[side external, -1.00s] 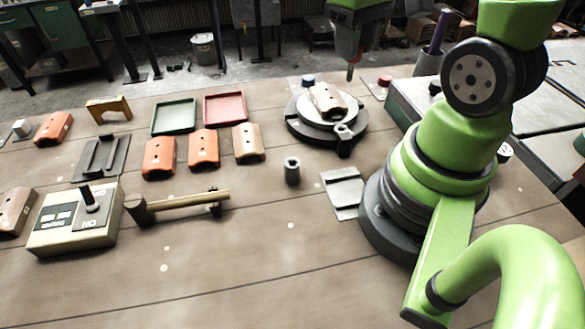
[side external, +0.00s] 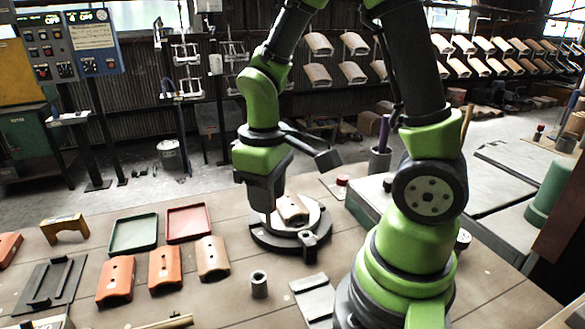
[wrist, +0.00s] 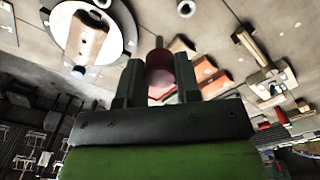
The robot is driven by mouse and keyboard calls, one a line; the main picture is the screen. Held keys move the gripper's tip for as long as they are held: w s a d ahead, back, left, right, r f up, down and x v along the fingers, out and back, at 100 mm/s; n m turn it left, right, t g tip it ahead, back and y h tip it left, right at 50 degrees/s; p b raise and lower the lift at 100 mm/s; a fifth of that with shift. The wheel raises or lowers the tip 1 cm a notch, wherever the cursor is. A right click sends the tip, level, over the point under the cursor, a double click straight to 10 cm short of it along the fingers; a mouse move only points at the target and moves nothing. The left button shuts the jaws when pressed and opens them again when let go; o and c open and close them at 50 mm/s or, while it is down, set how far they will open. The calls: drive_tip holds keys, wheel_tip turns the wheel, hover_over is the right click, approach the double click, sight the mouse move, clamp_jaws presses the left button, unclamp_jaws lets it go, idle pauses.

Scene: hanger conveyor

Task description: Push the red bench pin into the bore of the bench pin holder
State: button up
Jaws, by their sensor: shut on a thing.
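The bench pin holder, a short grey upright cylinder with a dark open bore (side external: 259,285), stands on the bench in the side view. A small ring-like top at the upper edge of the wrist view (wrist: 186,7) looks like the same holder. My gripper (wrist: 160,78) is shut on the red bench pin (wrist: 158,58), a dark red cylinder between the two fingers. In the side view my gripper (side external: 266,200) is above and behind the holder, well apart from it, by the turntable. The pin cannot be made out there.
The round turntable (side external: 262,240) with a tan saddle-shaped tile (side external: 292,208) is behind the holder. A grey plate (side external: 312,297) lies to its right. Several tiles, a green tray (side external: 134,232) and a red tray (side external: 188,222) are left. Bare bench surrounds the holder.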

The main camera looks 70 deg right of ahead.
drive_tip(key=a+f+n, duration=0.1)
drive_tip(key=a+f, duration=0.3)
drive_tip(key=f, duration=0.2)
drive_tip(key=shift+a+f+n, duration=0.15)
drive_tip(key=shift+f+n, duration=0.05)
drive_tip(key=shift+n, duration=0.2)
drive_tip(key=shift+w+f, duration=0.1)
drive_tip(key=shift+f, duration=2.45)
idle(1.1)
drive_tip(key=o, duration=0.6)
drive_tip(key=shift+o, duration=0.2)
drive_tip(key=o, duration=0.6)
drive_tip(key=shift+c, duration=0.2)
drive_tip(key=shift+r, duration=3)
